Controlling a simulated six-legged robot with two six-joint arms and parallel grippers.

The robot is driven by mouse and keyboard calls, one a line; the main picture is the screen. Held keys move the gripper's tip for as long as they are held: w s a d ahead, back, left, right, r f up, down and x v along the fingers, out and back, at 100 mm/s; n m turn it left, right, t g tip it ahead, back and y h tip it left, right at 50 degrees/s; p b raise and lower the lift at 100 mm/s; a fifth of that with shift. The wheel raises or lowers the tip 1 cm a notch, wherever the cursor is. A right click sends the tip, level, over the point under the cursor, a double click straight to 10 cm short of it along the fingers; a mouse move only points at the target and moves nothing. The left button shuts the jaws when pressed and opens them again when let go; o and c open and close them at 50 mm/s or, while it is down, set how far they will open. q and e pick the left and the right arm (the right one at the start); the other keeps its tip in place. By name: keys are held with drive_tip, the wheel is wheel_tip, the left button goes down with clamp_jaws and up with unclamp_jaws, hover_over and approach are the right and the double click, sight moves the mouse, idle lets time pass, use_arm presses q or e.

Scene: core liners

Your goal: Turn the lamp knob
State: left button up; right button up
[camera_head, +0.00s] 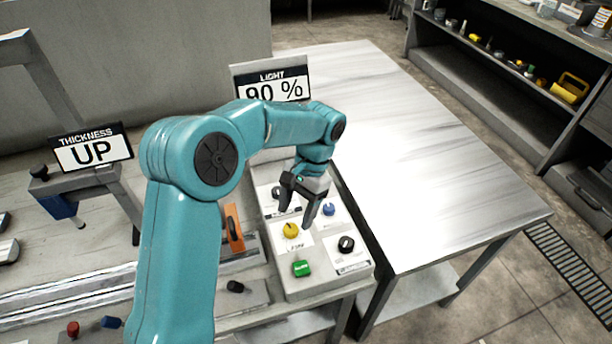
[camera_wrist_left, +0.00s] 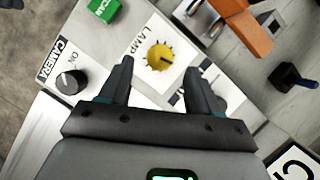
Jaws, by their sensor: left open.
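The lamp knob is a yellow dial (camera_head: 291,230) on a white control panel (camera_head: 300,285). It also shows in the left wrist view (camera_wrist_left: 159,57), with tick marks around it and the printed word LAMP beside it. A dark pointer line shows on its face. My left gripper (camera_head: 297,222) is over the panel, pointing down, with its fingers near the yellow knob. In the left wrist view the two open fingers (camera_wrist_left: 162,72) stand on either side of the knob's near side, with nothing between them. I cannot tell their exact height above it. My right gripper is not in view.
On the panel are a green button (camera_head: 302,268), a black camera knob (camera_head: 346,244) and a blue knob (camera_head: 329,209). A sign (camera_head: 273,84) reads LIGHT 90 %; another sign (camera_head: 92,150) reads THICKNESS UP. An orange part (camera_head: 234,228) stands left of the panel. A bare table (camera_head: 430,150) lies right.

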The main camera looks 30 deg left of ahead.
use_arm(q)
drive_tip(key=p+v, duration=0.1)
drive_tip(key=v, duration=1.1)
drive_tip(key=shift+r+p, duration=0.25)
drive_tip(key=shift+p, duration=0.05)
drive_tip(key=shift+w, duration=0.1)
